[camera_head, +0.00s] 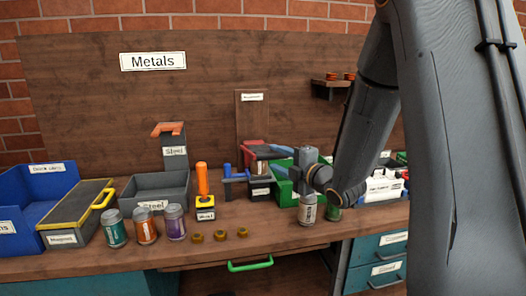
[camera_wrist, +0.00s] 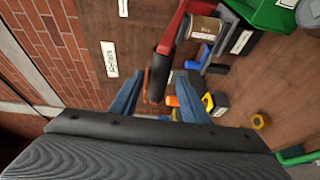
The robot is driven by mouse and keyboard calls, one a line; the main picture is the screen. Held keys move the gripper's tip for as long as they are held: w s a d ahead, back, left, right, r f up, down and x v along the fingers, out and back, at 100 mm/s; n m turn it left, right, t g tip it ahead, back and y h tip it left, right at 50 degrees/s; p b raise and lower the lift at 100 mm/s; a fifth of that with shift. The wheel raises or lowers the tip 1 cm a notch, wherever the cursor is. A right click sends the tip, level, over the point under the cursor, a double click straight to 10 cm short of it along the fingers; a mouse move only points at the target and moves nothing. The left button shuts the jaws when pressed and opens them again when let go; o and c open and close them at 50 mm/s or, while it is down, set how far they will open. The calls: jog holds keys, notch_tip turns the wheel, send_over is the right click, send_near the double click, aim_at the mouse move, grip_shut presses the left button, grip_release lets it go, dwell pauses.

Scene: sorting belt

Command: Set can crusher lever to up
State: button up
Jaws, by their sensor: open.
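The can crusher (camera_head: 260,190) stands near the back of the bench, below an upright wooden board. A can sits in it, and the can also shows in the wrist view (camera_wrist: 204,28). Its red lever (camera_head: 252,144) looks roughly level in the head view, partly hidden by my gripper. In the wrist view the red lever arm (camera_wrist: 178,28) ends in a dark grip (camera_wrist: 160,78). My gripper (camera_head: 270,152) is open, its blue-grey fingers (camera_wrist: 158,80) on either side of the dark grip. I cannot tell whether they touch it.
A blue-handled tool (camera_head: 234,174) and an orange-handled tool (camera_head: 202,180) stand left of the crusher. A green bin (camera_head: 284,190) is close on the right. A grey steel bin (camera_head: 155,190) is farther left.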

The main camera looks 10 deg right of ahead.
jog(key=p+x, duration=0.1)
jog(key=x, duration=0.6)
jog(key=shift+p, duration=0.35)
jog(key=shift+w, duration=0.15)
jog(key=shift+r, duration=0.1)
grip_shut()
